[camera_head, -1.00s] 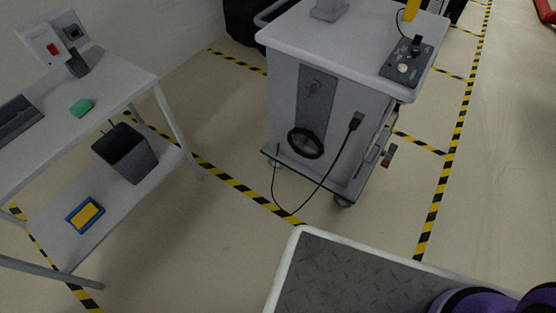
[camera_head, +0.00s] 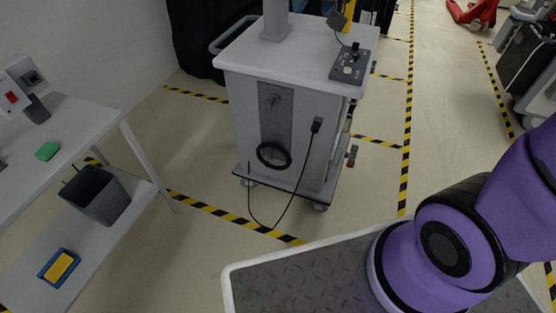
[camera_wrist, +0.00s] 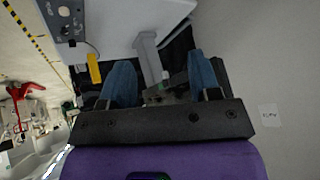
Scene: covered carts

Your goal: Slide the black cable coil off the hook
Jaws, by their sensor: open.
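The black cable coil (camera_head: 273,155) shows as a dark ring against the front of the grey cart (camera_head: 232,108), low on its dark panel (camera_head: 276,125). The coil is not visible in the wrist view, which shows the cart top (camera_wrist: 110,25). My gripper is outside the head view.
A plug (camera_head: 317,124) with a dangling black cable (camera_head: 297,190) hangs right of the coil and loops to the floor. A control box (camera_head: 350,63) sits on the cart top. A table (camera_head: 95,118) stands at left. Clear floor lies before the cart.

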